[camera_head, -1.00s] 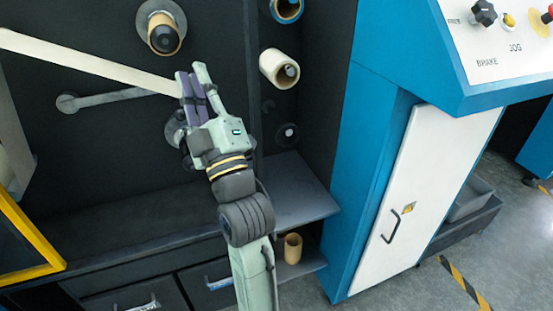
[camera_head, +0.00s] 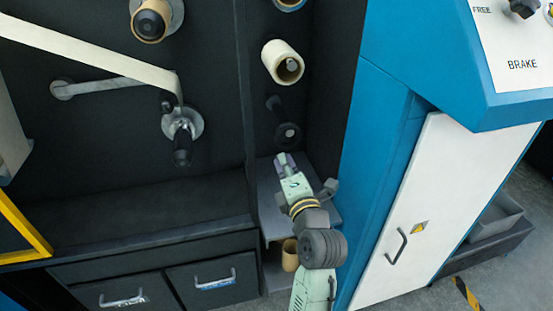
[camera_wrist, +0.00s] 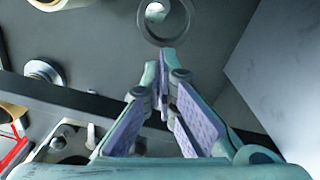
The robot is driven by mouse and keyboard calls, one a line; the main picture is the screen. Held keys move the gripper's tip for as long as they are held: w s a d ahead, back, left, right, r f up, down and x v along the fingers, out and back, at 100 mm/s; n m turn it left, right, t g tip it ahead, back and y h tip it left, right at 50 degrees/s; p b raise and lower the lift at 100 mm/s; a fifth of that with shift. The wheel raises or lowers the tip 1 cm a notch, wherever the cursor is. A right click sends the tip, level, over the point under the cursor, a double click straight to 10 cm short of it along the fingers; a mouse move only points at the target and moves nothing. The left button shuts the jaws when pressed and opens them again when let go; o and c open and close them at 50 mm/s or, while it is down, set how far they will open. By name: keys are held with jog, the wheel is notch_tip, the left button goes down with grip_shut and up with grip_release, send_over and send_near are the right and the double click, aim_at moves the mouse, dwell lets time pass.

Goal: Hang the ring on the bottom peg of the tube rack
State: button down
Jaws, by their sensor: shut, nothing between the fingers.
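The tube rack is a right-hand column of pegs on the dark panel. Its bottom peg (camera_head: 287,135) is dark with a round end and carries no tan tube. A dark round rim (camera_wrist: 165,18) shows ahead of the fingertips in the wrist view, probably that peg's end. A short tan cardboard ring (camera_head: 290,255) stands on the low shelf, partly hidden by my arm; I cannot tell for sure that it is the task's ring. My gripper (camera_head: 285,164) is just below the bottom peg, shut and empty. In the wrist view its fingertips (camera_wrist: 164,60) meet.
A cream tube (camera_head: 282,62) hangs on the middle peg. A grey shelf (camera_head: 275,205) lies beneath the gripper. A blue cabinet side (camera_head: 382,150) stands close on the right. A white web (camera_head: 95,55) and a roller (camera_head: 183,140) are to the left.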

aim_at(278, 144)
jog(key=shift+n, duration=0.3)
jog(key=shift+d+f+p+x, duration=0.1)
jog(key=shift+f+p+x, duration=0.2)
jog(key=shift+x, duration=1)
jog(key=shift+d+f+p+x, duration=0.15)
jog(key=shift+p+x, duration=0.3)
jog(key=shift+x, duration=0.85)
jog(key=shift+d+f+p+x, duration=0.1)
jog(key=shift+f+p+x, duration=0.2)
jog(key=shift+x, duration=1)
jog(key=shift+w+r, duration=0.1)
jog(key=shift+w, duration=0.05)
jog(key=shift+w, duration=0.15)
jog(key=shift+f+b+x, duration=0.15)
jog(key=shift+b+x, duration=1.05)
jog(key=shift+x, duration=2.4)
jog(key=shift+f+b+x, duration=0.1)
jog(key=shift+b+x, duration=1.05)
jog(key=shift+x, duration=2.5)
jog(key=b+v, duration=0.1)
jog(key=v, duration=0.9)
jog(key=shift+r, duration=0.2)
